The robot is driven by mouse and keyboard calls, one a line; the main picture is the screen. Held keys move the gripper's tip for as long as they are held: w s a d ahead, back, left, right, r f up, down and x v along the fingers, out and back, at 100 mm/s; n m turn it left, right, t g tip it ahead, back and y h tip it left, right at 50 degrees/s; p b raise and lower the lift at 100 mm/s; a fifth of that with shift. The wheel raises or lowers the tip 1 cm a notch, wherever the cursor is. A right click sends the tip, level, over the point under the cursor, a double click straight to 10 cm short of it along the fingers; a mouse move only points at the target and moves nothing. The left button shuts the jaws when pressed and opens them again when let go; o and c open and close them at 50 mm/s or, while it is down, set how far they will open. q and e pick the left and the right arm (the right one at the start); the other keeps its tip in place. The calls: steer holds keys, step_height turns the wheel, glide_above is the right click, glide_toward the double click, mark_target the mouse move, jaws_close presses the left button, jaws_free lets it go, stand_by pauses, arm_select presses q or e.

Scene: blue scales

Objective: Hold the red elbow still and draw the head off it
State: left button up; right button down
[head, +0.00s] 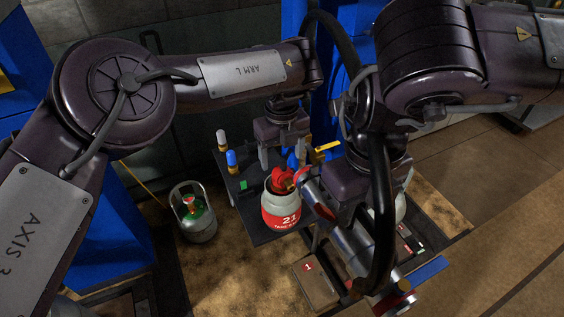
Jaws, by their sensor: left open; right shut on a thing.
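The red elbow (283,180) sits at the top of a white container (282,212) with a red band marked 21. My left gripper (281,158) is open, its fingers pointing down just above the elbow; I cannot tell whether they touch it. My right gripper (322,188) is just right of the elbow, largely hidden by its own wrist and a black hose. It is shut on a red piece with a pale rim (316,196), which looks like the head. This piece is tilted and lies close against the elbow; the joint between them is hard to see.
A small grey-white gas cylinder (194,216) stands left of the dark platform (251,224). Blue and white-topped bottles (232,161) stand at the platform's back left. A box marked 1 (315,284) is in front. Blue frames rise behind and left.

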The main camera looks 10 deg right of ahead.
arm_select(q)
step_height(320, 180, up, 8)
steer(key=shift+r, duration=0.15)
